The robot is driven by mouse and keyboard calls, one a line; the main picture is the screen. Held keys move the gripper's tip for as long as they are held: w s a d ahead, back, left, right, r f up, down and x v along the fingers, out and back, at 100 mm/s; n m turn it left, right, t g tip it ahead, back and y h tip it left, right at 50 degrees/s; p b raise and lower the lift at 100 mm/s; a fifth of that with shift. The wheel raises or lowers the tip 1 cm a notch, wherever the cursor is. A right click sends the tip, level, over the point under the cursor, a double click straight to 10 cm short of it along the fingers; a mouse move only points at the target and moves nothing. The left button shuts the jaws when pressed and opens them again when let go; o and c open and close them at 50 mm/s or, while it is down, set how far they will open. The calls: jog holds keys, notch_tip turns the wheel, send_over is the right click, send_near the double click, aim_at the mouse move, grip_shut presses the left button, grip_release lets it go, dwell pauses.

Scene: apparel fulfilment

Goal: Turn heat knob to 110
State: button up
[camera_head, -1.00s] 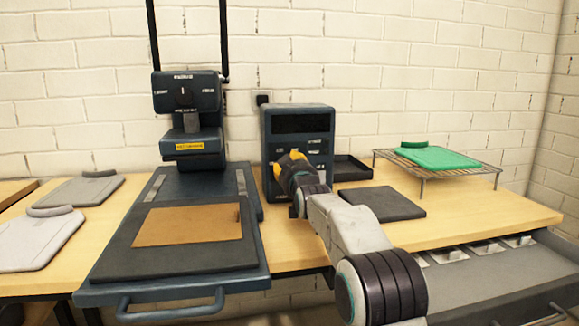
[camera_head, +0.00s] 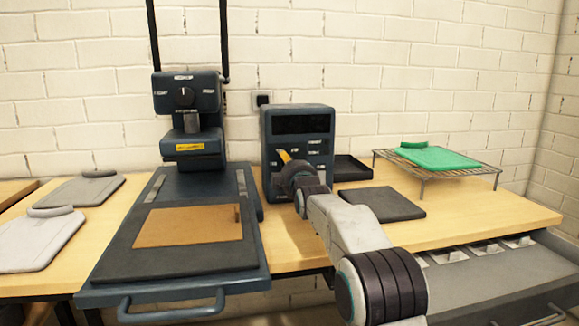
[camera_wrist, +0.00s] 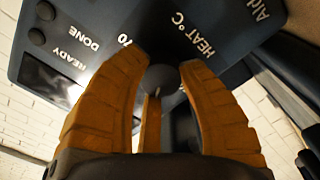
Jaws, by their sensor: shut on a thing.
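The dark blue control box (camera_head: 318,112) stands on the table in front of the brick wall. My gripper (camera_head: 285,157) is at its front panel, and my wrist hides part of that face. In the wrist view my gripper (camera_wrist: 165,72) has its orange fingers closed on both sides of a round dark heat knob (camera_wrist: 161,80). The knob sits by the printed words HEAT °C and the number 70. Other scale numbers and the knob's exact setting are hidden or too small to read. The panel also bears the words READY and DONE.
A heat press (camera_head: 187,95) with a brown sheet (camera_head: 190,225) on its bed is at the left. A dark pad (camera_head: 383,204) lies right of my gripper. A wire rack (camera_head: 440,172) holds a green piece (camera_head: 437,157). Grey pieces (camera_head: 85,190) lie far left.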

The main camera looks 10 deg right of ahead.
jog(key=n, duration=1.2)
jog(key=shift+d+r, duration=0.1)
jog(key=shift+n, duration=0.3)
dwell(0.3)
jog(key=o, duration=1.2)
jog(key=shift+s, duration=0.1)
jog(key=shift+s, duration=5.85)
